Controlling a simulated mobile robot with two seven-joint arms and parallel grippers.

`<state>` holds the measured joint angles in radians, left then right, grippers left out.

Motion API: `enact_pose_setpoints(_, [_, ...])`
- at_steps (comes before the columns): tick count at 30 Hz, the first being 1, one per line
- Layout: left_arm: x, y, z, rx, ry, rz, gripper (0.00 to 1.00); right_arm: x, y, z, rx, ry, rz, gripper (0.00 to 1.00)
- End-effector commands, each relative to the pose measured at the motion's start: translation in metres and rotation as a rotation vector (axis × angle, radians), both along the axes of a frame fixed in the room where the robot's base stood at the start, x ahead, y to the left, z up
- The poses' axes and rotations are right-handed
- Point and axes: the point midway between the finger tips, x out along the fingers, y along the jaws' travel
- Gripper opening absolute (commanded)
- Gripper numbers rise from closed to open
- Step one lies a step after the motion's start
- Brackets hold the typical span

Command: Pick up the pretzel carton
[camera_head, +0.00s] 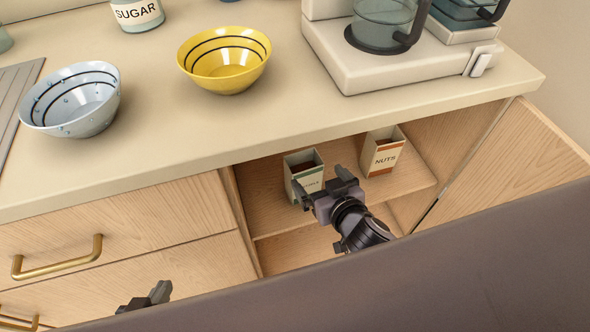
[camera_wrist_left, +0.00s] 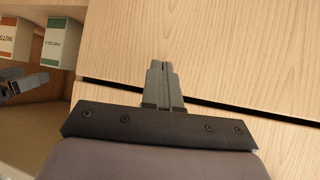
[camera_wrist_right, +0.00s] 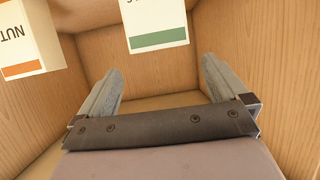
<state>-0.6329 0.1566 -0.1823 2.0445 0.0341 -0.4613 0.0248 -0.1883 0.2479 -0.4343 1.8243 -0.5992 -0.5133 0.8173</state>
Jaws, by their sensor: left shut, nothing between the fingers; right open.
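The carton with a green band (camera_head: 305,162), its label partly covered by my gripper, stands open-topped on the cupboard shelf. I take it for the pretzel carton. It also shows in the left wrist view (camera_wrist_left: 63,42) and, cut off by the top edge, in the right wrist view (camera_wrist_right: 157,22). My right gripper (camera_head: 324,186) is open in front of the carton. In the right wrist view the carton lies ahead of the gap between the empty fingertips (camera_wrist_right: 160,72). My left gripper (camera_head: 147,297) is shut and empty near the drawer fronts, its fingers together in its wrist view (camera_wrist_left: 164,85).
An orange-banded NUTS carton (camera_head: 382,153) stands to the right on the same shelf. The cupboard door (camera_head: 510,165) is open at the right. The counter above holds a yellow bowl (camera_head: 224,60), a grey bowl (camera_head: 72,100) and a coffee machine (camera_head: 400,62). A brass-handled drawer (camera_head: 130,228) is at left.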

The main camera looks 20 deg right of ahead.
Motion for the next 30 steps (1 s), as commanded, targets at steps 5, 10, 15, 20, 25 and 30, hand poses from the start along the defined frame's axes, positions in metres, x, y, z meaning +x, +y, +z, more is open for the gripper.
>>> enact_pose_setpoints(5, [-0.001, -0.001, -0.005, -0.002, 0.005, -0.001, 0.00, 0.019, 0.002, -0.008, -0.001, -0.002, -0.001, 1.00])
enact_pose_setpoints(10, [-0.003, -0.001, -0.010, -0.003, 0.010, -0.002, 0.00, 0.041, 0.005, -0.017, 0.000, -0.003, 0.000, 1.00])
enact_pose_setpoints(15, [-0.003, -0.002, -0.012, -0.004, 0.010, -0.001, 0.00, 0.052, 0.006, -0.022, 0.000, -0.001, 0.001, 1.00])
enact_pose_setpoints(20, [-0.003, -0.003, -0.014, -0.009, 0.009, 0.002, 0.00, 0.060, 0.007, -0.025, 0.001, -0.001, 0.000, 1.00])
enact_pose_setpoints(25, [-0.002, -0.004, -0.020, -0.012, 0.008, 0.006, 0.00, 0.081, 0.009, -0.034, -0.001, -0.002, -0.001, 1.00])
enact_pose_setpoints(30, [-0.002, -0.003, -0.025, -0.012, 0.008, 0.006, 0.00, 0.100, 0.012, -0.042, 0.001, -0.002, 0.001, 1.00])
